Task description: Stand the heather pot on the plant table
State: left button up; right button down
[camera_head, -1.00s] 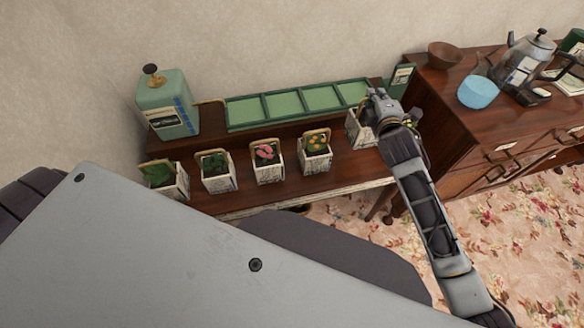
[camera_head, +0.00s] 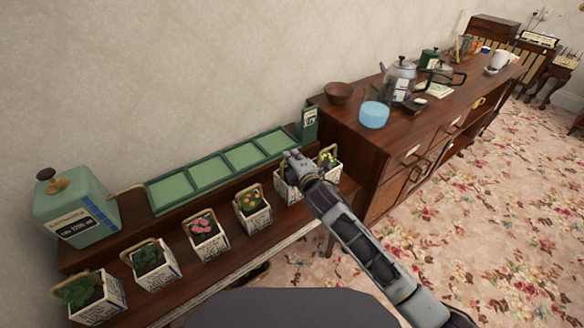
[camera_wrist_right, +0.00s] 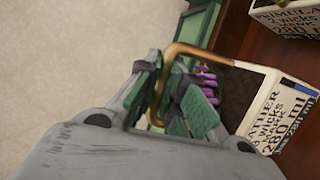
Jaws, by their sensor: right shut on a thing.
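The heather pot (camera_head: 287,188) is a white lettered planter at the right part of the row on the dark wooden plant table (camera_head: 215,262). The right wrist view shows its purple flowers, brass handle and label side (camera_wrist_right: 282,112). My right gripper (camera_head: 295,160) is over it from the right, and its fingers (camera_wrist_right: 165,95) are shut on the brass handle. The pot looks upright, but I cannot tell whether its base touches the table. My arm hides part of it in the head view. My left gripper is out of view.
A primula pot (camera_head: 331,160) stands close to the right; orange-flowered (camera_head: 253,212), pink-flowered (camera_head: 205,238) and leafy pots stand left. Behind are a green tray (camera_head: 225,166) and a green canister (camera_head: 75,208). A sideboard (camera_head: 375,145) stands to the right.

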jog(key=shift+r, duration=0.1)
notch_tip(320, 180, down, 2)
jog(key=shift+f, duration=0.85)
jog(key=shift+f+b, duration=0.1)
jog(key=shift+b, duration=0.2)
jog(key=c, duration=1.9)
grip_release()
jog(key=shift+f, duration=0.15)
jog(key=shift+c, duration=0.2)
jog(key=o, duration=0.4)
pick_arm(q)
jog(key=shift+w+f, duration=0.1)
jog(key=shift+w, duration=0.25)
